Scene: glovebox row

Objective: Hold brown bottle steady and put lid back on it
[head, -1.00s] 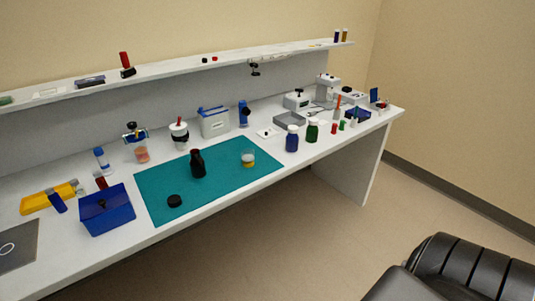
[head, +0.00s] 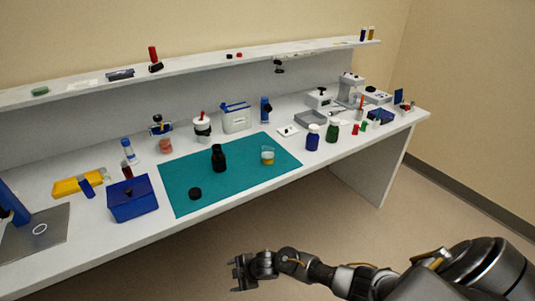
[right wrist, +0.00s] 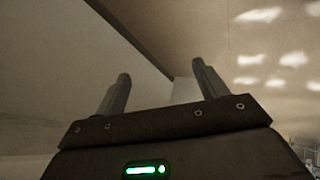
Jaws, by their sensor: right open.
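The dark brown bottle (head: 219,160) stands upright on the teal mat (head: 240,179), its neck showing no lid. A black round lid (head: 195,193) lies on the mat near its front edge, to the front left of the bottle and apart from it. My right gripper (head: 235,274) is open and empty, in front of the bench and below its top, well short of the bottle. In the right wrist view its two fingers (right wrist: 160,82) stand apart with nothing between them. My left gripper is not in view.
A blue box (head: 132,198) is left of the mat. Blue (head: 313,138) and green (head: 332,131) bottles stand to the right. The mat around bottle and lid is clear.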

